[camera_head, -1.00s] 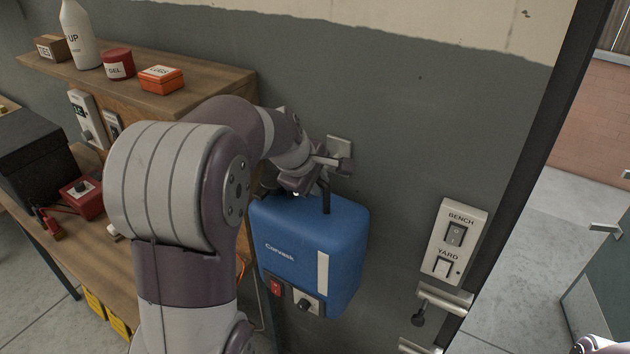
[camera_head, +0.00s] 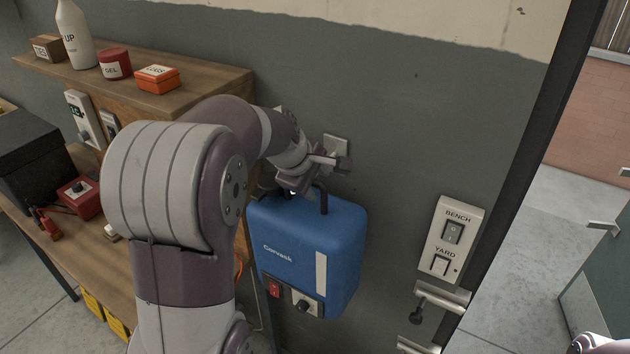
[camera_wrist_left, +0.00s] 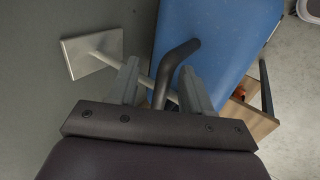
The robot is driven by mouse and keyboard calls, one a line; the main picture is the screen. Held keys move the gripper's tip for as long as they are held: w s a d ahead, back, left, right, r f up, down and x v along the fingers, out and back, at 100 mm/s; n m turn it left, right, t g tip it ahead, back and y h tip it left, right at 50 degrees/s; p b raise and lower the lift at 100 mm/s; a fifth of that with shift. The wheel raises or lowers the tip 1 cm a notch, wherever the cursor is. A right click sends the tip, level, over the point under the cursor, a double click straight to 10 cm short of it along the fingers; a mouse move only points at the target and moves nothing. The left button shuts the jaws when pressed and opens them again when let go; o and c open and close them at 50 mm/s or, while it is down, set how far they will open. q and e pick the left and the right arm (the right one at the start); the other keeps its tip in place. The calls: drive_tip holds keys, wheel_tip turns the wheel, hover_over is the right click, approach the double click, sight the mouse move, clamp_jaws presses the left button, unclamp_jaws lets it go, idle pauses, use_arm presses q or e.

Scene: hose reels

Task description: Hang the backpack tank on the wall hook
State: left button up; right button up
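The blue backpack tank (camera_head: 342,245) is upright against the grey wall, its black handle (camera_head: 323,198) on top. The wall hook's square plate (camera_head: 336,146) is just above it. In the left wrist view the plate (camera_wrist_left: 92,52) bears a pale peg (camera_wrist_left: 140,78), and the handle (camera_wrist_left: 176,66) crosses the peg. Whether the handle's weight rests on it I cannot tell. My left gripper (camera_head: 312,174) is at the handle; in the wrist view its fingers (camera_wrist_left: 160,92) stand apart on either side of handle and peg, with gaps showing. My right gripper is not seen; only a bit of my arm shows bottom right.
A wooden shelf (camera_head: 190,88) with a bottle, a red tub and small boxes is left of the tank, above a workbench (camera_head: 100,255). A switch panel (camera_head: 453,238) and door handles are to the right, beside an open doorway. The wall between tank and panel is clear.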

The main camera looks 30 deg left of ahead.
use_arm(q)
drive_tip(key=shift+s+f, duration=0.1)
drive_tip(key=shift+s+f, duration=0.1)
drive_tip(key=shift+f, duration=0.05)
drive_tip(key=shift+s+a+r, duration=0.1)
drive_tip(key=shift+r, duration=0.25)
drive_tip(key=b+v, duration=0.2)
drive_tip(key=v, duration=1)
